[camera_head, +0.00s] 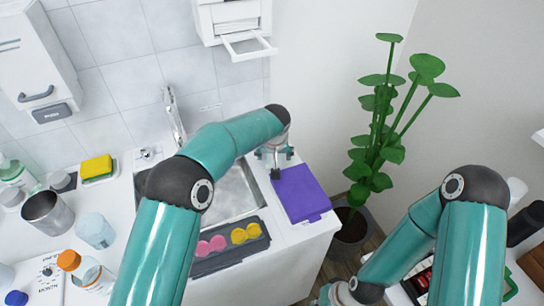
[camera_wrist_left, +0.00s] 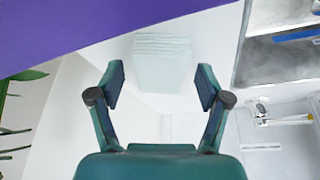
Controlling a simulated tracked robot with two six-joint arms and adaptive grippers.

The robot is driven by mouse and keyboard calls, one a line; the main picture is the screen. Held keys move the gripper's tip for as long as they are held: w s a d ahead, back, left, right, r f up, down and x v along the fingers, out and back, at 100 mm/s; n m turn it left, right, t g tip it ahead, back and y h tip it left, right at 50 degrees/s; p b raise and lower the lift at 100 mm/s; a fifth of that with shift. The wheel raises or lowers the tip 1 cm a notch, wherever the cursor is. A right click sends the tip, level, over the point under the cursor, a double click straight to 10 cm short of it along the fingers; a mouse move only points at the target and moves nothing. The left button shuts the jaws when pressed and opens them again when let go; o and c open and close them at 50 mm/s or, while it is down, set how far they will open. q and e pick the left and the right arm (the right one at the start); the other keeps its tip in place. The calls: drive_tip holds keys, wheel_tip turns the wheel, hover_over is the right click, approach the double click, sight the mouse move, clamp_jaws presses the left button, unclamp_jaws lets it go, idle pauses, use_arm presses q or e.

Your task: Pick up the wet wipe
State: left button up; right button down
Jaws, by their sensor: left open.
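In the left wrist view, a pale, whitish-green folded stack (camera_wrist_left: 163,62), which looks like the wet wipe, lies on the white counter beyond my fingertips. My left gripper (camera_wrist_left: 160,88) is open, one finger on either side of the stack's line, and nothing is held. In the head view, my left gripper (camera_head: 277,160) is over the counter right of the sink, at the back edge of a purple flat box (camera_head: 300,193). I cannot make out the wipe there. My right gripper (camera_head: 326,296) is barely visible at the bottom edge, its fingers unclear.
The purple box fills the top left of the wrist view. The sink (camera_head: 235,190) lies left of the gripper, with a dark tray (camera_head: 222,262) of pink and yellow pieces before it. A plant (camera_head: 380,130) stands right of the counter. Bottles and cups crowd the left.

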use_arm(q)
drive_tip(key=c, duration=0.8)
drive_tip(key=shift+c, duration=0.2)
wheel_tip(320, 180, up, 10)
drive_tip(key=shift+b, duration=0.4)
drive_tip(key=shift+o, duration=0.2)
drive_tip(key=c, duration=0.3)
